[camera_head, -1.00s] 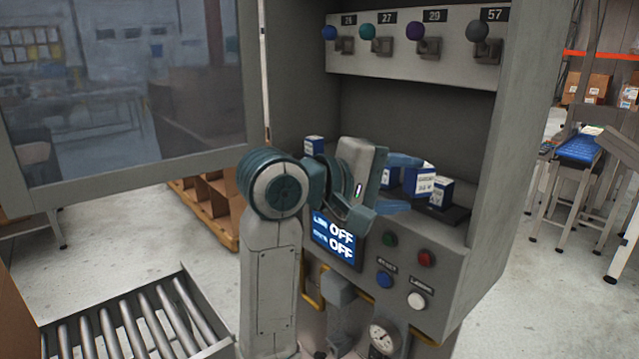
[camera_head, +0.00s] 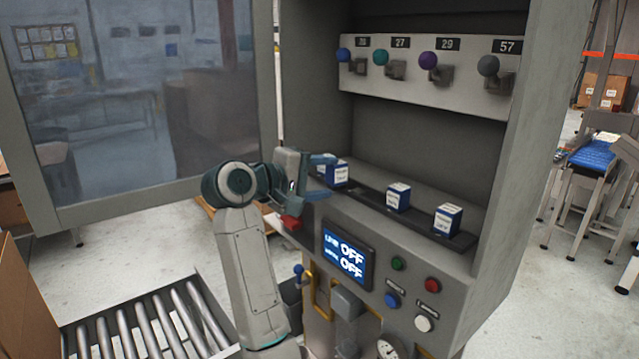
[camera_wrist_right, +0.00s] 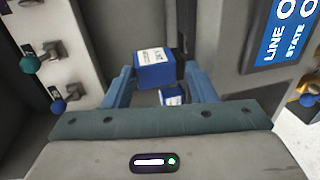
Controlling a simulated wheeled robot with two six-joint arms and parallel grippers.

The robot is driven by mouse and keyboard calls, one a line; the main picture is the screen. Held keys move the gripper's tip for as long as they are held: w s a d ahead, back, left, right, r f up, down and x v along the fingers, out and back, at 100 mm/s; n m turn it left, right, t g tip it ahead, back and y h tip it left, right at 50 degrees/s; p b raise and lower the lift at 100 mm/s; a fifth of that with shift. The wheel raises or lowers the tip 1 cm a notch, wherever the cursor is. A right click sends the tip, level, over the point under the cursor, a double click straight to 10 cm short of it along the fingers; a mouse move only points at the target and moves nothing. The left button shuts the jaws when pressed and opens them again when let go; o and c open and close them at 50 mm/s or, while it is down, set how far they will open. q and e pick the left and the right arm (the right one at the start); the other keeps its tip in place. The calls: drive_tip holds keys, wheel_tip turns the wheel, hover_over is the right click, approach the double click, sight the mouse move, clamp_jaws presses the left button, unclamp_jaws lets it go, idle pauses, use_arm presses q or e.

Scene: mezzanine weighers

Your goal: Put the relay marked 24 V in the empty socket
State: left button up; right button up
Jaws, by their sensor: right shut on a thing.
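My right gripper (camera_head: 326,176) is shut on a blue relay (camera_head: 336,174) with a white label, at the left end of the dark socket strip (camera_head: 371,193). In the wrist view the held relay (camera_wrist_right: 155,68) sits between the fingertips, label showing; its marking is too small to read. A second blue relay (camera_wrist_right: 172,96) shows behind it, between the fingers. Two more labelled relays stand on the strip to the right, a middle one (camera_head: 398,197) and a right one (camera_head: 447,220). The gripper hides the strip's left end, and I cannot make out the empty socket. My left gripper is not in view.
Above the strip is a panel with coloured knobs (camera_head: 428,60). Below are a lit OFF display (camera_head: 347,254) and push buttons (camera_head: 397,263). A red thing (camera_head: 290,222) is at the ledge's left end. The cabinet's right wall (camera_head: 520,160) bounds the space.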

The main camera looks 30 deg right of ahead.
drive_tip(key=shift+w, duration=0.35)
drive_tip(key=shift+f, duration=0.2)
drive_tip(key=shift+f+p, duration=0.9)
drive_tip(key=shift+f, duration=0.7)
drive_tip(key=shift+f, duration=0.15)
drive_tip(key=o, duration=1.1)
